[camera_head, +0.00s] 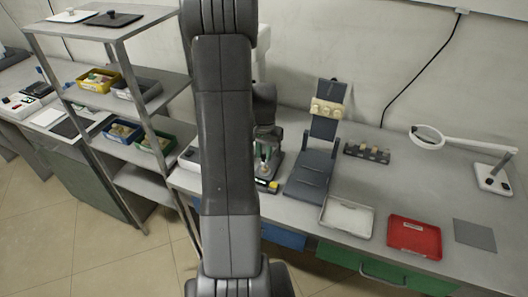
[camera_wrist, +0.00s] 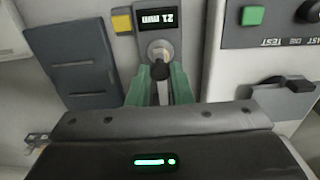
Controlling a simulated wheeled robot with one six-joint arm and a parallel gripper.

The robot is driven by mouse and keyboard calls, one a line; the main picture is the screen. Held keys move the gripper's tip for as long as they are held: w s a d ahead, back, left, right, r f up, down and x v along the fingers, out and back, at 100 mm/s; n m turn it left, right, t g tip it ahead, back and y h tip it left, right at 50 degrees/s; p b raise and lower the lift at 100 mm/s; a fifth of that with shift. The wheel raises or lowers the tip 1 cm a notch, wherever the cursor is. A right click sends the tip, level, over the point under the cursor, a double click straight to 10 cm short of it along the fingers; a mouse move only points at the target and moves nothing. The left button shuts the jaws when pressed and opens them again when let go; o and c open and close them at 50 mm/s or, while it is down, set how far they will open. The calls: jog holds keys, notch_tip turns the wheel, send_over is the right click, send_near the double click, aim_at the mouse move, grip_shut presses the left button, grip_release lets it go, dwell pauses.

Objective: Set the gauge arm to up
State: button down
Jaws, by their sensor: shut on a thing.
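The gauge (camera_wrist: 158,20) is a dark block with a small display, a yellow button (camera_wrist: 122,20) beside it and a pale round mount below. A short dark-tipped arm (camera_wrist: 160,70) stands out from the mount toward the wrist camera. My gripper (camera_wrist: 159,84) has green fingers on both sides of this gauge arm and is shut on it. In the head view my gripper (camera_head: 264,160) is low at the bench, just behind the gauge's yellow end (camera_head: 270,185). My own arm hides much of the gauge there, and the gauge arm's exact angle cannot be told.
A blue-grey stand (camera_head: 312,172) is close on the right in the head view. A white tray (camera_head: 347,216), a red tray (camera_head: 414,236) and a magnifier lamp (camera_head: 427,137) are farther right. A panel with a green button (camera_wrist: 252,16) flanks the gauge. A shelf rack (camera_head: 150,130) stands left.

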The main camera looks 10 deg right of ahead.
jog(key=shift+w+d+r, duration=0.2)
jog(key=shift+w+r, duration=0.1)
jog(key=shift+r, duration=0.15)
jog(key=shift+w+d+r, duration=0.15)
jog(key=shift+w+r, duration=0.1)
jog(key=shift+r, duration=0.2)
jog(key=w+d+r, duration=0.3)
jog(key=w, duration=0.2)
jog(key=shift+w+d+r+p, duration=0.2)
jog(key=shift+d+r+p, duration=0.1)
jog(key=shift+d+p, duration=0.1)
jog(key=c, duration=1.9)
grip_release()
jog(key=shift+w+f, duration=0.1)
jog(key=shift+f, duration=0.05)
jog(key=o, duration=0.4)
jog(key=shift+o, duration=1)
jog(key=shift+s+a, duration=0.1)
jog(key=shift+s, duration=0.1)
notch_tip(320, 180, up, 14)
jog(key=b, duration=0.1)
